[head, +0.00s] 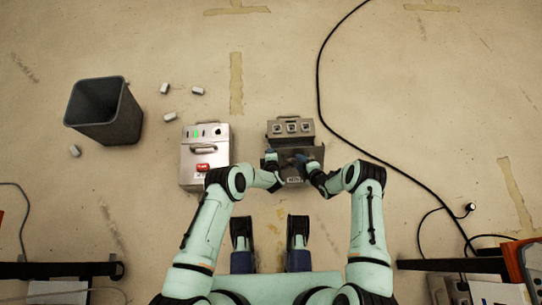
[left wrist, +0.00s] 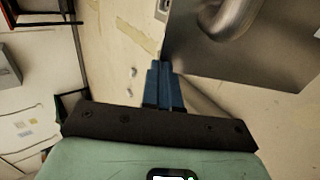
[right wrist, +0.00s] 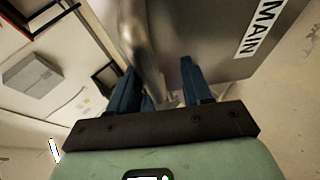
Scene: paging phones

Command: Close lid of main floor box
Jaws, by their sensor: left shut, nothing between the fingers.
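The main floor box (head: 290,127) is a grey metal box on the floor, with several square sockets in its top face. Its lid (head: 313,152) appears open, on the side toward me. In the right wrist view the metal panel carries a MAIN label (right wrist: 257,32) and a curved metal handle (right wrist: 142,45). My left gripper (head: 271,157) is shut and empty at the panel's left edge; its fingertips (left wrist: 161,66) are close to the metal, contact unclear. My right gripper (head: 302,160) is open over the panel, its fingers (right wrist: 157,78) apart near the handle.
A second metal box (head: 193,165) with a red switch and green light stands close on the left. A grey bin (head: 110,125) and several small white pieces (head: 170,116) lie further left. A black cable (head: 330,120) runs along the right.

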